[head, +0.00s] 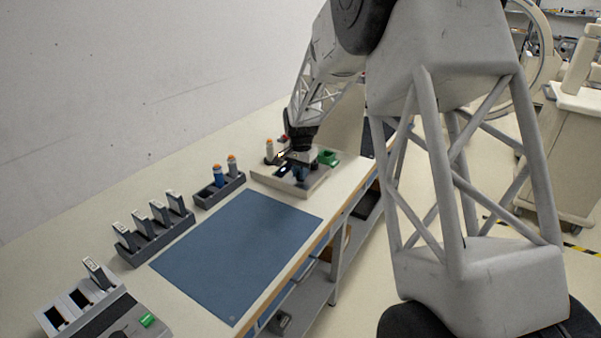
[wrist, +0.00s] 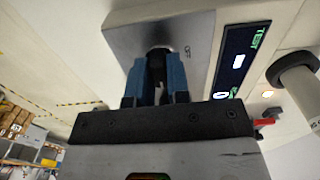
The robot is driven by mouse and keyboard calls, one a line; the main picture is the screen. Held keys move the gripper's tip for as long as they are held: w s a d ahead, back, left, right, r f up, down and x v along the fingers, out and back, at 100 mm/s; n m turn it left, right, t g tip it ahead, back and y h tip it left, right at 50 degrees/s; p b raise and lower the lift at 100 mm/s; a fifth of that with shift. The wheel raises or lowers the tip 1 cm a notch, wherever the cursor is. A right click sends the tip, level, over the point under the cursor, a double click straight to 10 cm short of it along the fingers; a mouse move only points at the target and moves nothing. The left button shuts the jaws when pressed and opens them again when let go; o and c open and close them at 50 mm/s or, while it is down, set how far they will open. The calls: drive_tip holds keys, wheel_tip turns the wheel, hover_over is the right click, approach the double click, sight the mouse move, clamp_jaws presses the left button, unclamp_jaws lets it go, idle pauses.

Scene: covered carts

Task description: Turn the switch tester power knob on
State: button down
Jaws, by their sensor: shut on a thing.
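The switch tester (head: 262,181) is a low beige box at the far end of the bench in the head view. In the wrist view its grey metal plate (wrist: 120,42) bears a dark round knob (wrist: 158,52) with small lettering beside it, too small to read surely. My gripper (wrist: 158,68) has blue fingers, shut on the knob from both sides; they hide most of it. A dark display (wrist: 238,62) with green "TEST" lettering and a lit white patch lies right of the plate. In the head view my gripper (head: 299,172) is down over the tester, which hides the knob there.
A blue mat (head: 238,255) lies clear on the bench. Racks of handheld devices (head: 155,240) and orange-topped cylinders (head: 220,192) stand left of it. A grey unit (head: 105,310) is at front left. A green block (head: 327,158) is close to my gripper's right.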

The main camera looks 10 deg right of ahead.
idle(0.4)
drive_tip(key=c, duration=1.1)
unclamp_jaws()
drive_tip(key=shift+r, duration=0.1)
drive_tip(key=shift+r, duration=3.85)
